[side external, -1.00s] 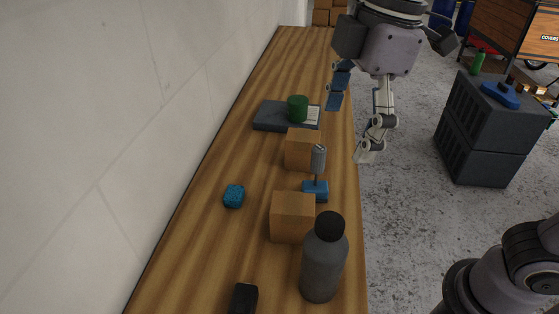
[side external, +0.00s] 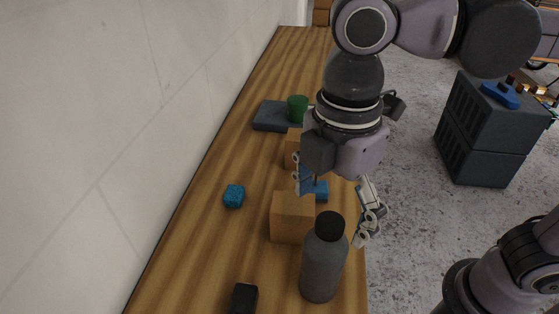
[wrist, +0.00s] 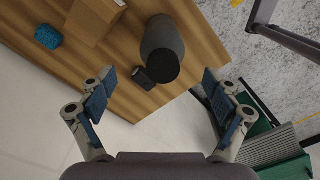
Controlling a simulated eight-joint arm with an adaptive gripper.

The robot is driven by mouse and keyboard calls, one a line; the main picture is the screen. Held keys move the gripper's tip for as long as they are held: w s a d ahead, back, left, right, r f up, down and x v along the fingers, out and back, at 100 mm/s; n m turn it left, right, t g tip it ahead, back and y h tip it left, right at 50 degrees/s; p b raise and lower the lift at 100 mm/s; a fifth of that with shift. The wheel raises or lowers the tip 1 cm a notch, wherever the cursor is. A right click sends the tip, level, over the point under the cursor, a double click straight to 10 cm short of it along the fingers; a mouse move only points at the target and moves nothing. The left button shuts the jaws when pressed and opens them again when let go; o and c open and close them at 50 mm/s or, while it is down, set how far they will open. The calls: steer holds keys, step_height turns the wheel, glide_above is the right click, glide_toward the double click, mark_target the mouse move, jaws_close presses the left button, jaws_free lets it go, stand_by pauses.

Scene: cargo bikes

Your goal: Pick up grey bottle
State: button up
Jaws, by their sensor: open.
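The grey bottle (side external: 323,264) stands upright near the front right edge of the wooden table, with a black cap. In the wrist view the grey bottle (wrist: 160,42) is seen from above, beyond the fingertips and between their lines. My gripper (side external: 333,205) is open and empty. It hangs above and behind the bottle in the side view, over the boxes. In the wrist view my gripper (wrist: 152,92) has its blue-padded fingers spread wide, apart from the bottle.
A cardboard box (side external: 291,217) stands just behind the bottle. A black object (side external: 244,298) lies left of it, and a blue sponge-like block (side external: 233,196) further left. A green cup (side external: 297,108) is farther back.

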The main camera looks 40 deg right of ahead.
mark_target(327, 242)
steer(key=shift+s+f, duration=0.2)
steer(key=shift+f, duration=3.4)
jaws_close()
steer(key=shift+r, duration=0.15)
